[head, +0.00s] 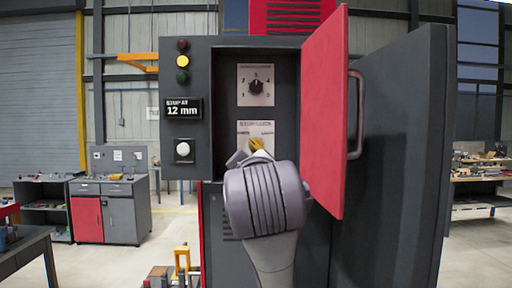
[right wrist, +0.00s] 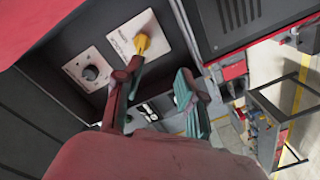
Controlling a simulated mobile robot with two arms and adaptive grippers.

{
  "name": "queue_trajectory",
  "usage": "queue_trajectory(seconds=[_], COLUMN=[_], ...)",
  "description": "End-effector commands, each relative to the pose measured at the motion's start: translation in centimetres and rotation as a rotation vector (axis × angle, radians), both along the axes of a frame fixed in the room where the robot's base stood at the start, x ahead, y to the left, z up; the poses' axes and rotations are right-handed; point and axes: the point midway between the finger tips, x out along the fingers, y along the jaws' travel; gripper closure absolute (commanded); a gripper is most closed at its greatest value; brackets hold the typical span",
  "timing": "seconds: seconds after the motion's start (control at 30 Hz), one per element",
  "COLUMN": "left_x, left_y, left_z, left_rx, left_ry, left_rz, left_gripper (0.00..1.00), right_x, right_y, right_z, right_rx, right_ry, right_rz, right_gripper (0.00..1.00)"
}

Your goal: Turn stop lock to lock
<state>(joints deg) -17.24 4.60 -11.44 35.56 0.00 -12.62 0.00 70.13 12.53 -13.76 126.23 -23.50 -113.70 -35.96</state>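The stop lock is a yellow knob (head: 257,144) on the lower pale plate (head: 243,128) inside the open cabinet. In the head view my right gripper (head: 249,157) is in front of it and hides the plate's lower part. In the right wrist view the yellow knob (right wrist: 141,43) sits just beyond the tip of the left-hand finger. My right gripper (right wrist: 160,76) has its fingers apart with nothing between them. I cannot tell whether a finger touches the knob. The lock's markings are too small to read. My left gripper is not in view.
A black dial (head: 256,87) is on the plate above. The red door (head: 322,110) stands open at the right, with a grey handle (head: 357,115). The left panel has red, yellow and green lamps (head: 183,61), a "12 mm" display (head: 182,109) and a white button (head: 183,149).

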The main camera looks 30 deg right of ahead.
Motion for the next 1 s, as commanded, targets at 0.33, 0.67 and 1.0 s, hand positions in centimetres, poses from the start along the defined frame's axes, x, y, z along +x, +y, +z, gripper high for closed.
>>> queue_trajectory(seconds=[0.33,0.67,1.0], left_x=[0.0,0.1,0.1], left_y=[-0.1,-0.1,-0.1], left_z=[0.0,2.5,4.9], left_rx=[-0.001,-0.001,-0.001], left_ry=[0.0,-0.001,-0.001], left_rz=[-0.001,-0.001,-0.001], left_gripper=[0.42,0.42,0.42], right_x=[-0.4,4.8,9.6], right_y=[-1.1,-4.2,-7.1], right_z=[2.9,3.1,3.0], right_rx=[-0.022,-0.013,-0.012], right_ry=[-0.041,-0.034,-0.038], right_rz=[-0.028,-0.025,-0.023], right_gripper=[0.6,0.6,0.6])
